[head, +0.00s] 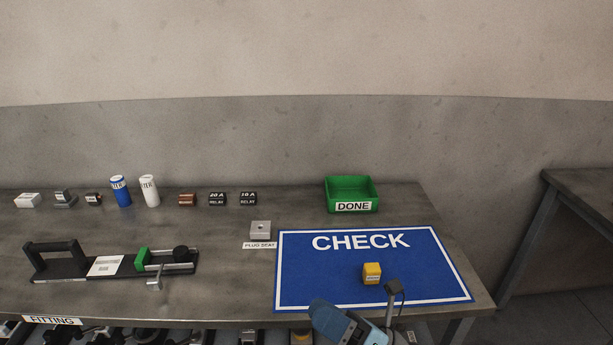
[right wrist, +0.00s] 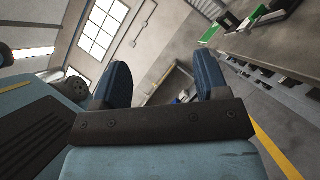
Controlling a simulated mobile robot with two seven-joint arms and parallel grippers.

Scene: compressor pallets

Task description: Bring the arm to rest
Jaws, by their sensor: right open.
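My right arm shows at the bottom of the head view, with the blue right gripper (head: 348,325) low in front of the bench's front edge, below the blue CHECK mat (head: 300,290). In the right wrist view the right gripper (right wrist: 163,76) has its two dark blue fingers spread well apart. Nothing is between them, and the room shows through the gap. A yellow block (head: 372,273) sits on the mat, just beyond the gripper and apart from it. My left gripper is in neither view.
The grey bench (head: 225,285) carries a green DONE bin (head: 352,190), a plug seat block (head: 260,229), a black fixture (head: 75,266) and a row of small parts, including a blue canister (head: 120,191). Another table (head: 585,190) stands at right, with a floor gap between.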

